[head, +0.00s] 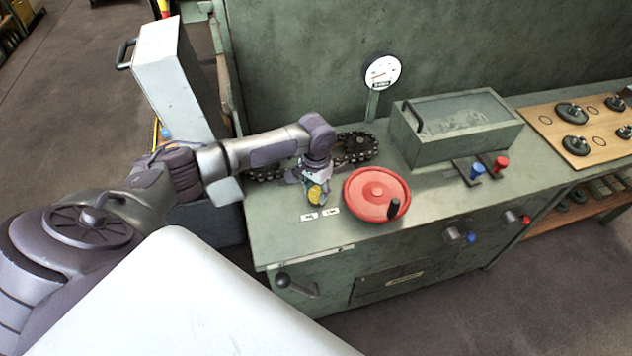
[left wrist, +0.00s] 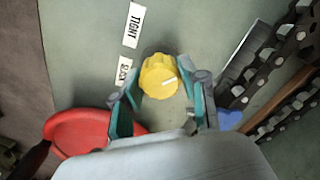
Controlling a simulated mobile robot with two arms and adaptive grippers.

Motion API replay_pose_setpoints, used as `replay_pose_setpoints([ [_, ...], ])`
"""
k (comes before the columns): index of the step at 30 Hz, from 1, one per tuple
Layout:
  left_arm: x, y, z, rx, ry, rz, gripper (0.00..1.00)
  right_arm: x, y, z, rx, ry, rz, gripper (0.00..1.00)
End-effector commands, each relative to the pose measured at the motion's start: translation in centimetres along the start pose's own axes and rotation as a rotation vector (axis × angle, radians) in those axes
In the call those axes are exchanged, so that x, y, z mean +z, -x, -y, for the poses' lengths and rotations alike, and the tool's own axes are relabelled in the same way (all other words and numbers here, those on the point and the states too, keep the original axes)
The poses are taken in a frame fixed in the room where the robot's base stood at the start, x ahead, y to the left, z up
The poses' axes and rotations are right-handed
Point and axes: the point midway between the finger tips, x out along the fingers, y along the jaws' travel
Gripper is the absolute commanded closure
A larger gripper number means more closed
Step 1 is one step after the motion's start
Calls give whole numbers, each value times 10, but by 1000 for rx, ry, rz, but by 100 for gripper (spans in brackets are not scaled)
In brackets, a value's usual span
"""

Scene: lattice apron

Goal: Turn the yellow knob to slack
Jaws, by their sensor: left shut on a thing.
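The yellow knob (head: 315,194) stands on the green bench top, below my left wrist. My left gripper (head: 318,184) reaches down over it and is shut on it. In the left wrist view the knob (left wrist: 159,76) sits between the two teal fingers of the gripper (left wrist: 160,88). A white line on the knob's top runs from its middle toward the right, away from the labels. The SLACK label (left wrist: 123,72) is left of the knob, and the TIGHT label (left wrist: 133,25) lies beyond it. My right gripper is not in view.
A red handwheel (head: 372,190) with a black handle is close right of the knob. A dark chain (head: 355,148) lies behind. A gauge (head: 383,73), a glass-topped box (head: 455,128) and blue and red knobs stand farther right. The bench's front edge is near.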

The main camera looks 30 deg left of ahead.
Motion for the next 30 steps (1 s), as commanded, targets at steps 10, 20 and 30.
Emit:
replay_pose_setpoints([
  [10,0,2,0,1,-326,0,92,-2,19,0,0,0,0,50],
  [20,-1,1,0,0,-641,-2,92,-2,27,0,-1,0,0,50],
  [30,-1,1,0,0,-964,-4,92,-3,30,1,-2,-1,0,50],
])
